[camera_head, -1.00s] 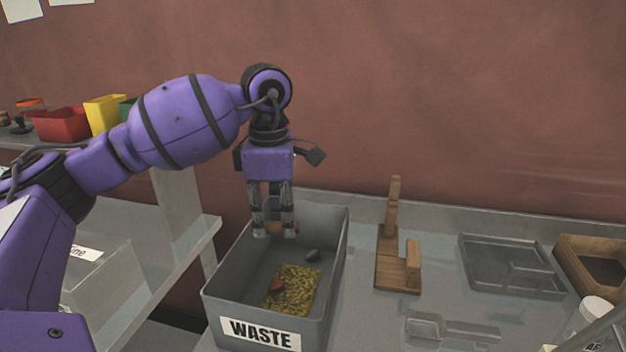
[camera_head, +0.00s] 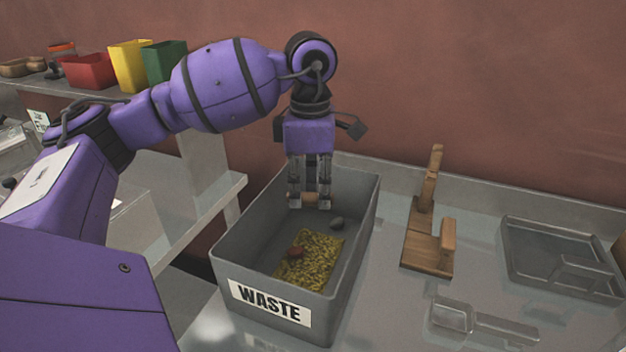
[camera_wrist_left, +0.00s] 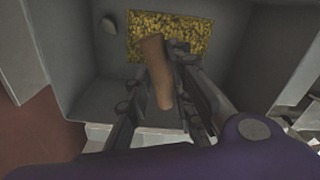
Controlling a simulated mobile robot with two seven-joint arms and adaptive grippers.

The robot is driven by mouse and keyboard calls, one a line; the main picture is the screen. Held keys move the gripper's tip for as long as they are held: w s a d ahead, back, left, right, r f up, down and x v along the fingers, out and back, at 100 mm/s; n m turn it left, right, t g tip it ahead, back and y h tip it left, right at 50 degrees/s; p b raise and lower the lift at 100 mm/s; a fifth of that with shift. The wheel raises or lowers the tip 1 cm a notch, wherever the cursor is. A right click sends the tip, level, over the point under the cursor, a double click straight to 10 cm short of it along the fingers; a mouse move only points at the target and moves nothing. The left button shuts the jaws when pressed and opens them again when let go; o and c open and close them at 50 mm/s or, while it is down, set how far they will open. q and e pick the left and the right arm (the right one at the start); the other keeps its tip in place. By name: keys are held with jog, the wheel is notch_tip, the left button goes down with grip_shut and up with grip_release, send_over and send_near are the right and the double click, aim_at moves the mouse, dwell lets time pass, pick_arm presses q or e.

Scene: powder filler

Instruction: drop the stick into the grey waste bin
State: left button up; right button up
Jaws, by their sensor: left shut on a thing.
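The grey waste bin (camera_head: 366,215) with a "WASTE" label stands at the left end of the table. My left gripper (camera_head: 309,203) points down over the back part of the bin's opening. It is shut on a short brown wooden stick (camera_wrist_left: 157,72), which also shows between the fingertips in the head view (camera_head: 310,197). In the left wrist view the stick lies between the fingers (camera_wrist_left: 160,85), with the bin's inside beneath it. The fingers hide part of the stick. My right gripper is in no view.
Colored bins (camera_head: 130,65) sit on the left shelf.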

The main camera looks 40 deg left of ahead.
aim_at(310, 193)
pick_arm(q)
jog(key=o, duration=1)
notch_tip(310, 193, up, 12)
dwell(0.6)
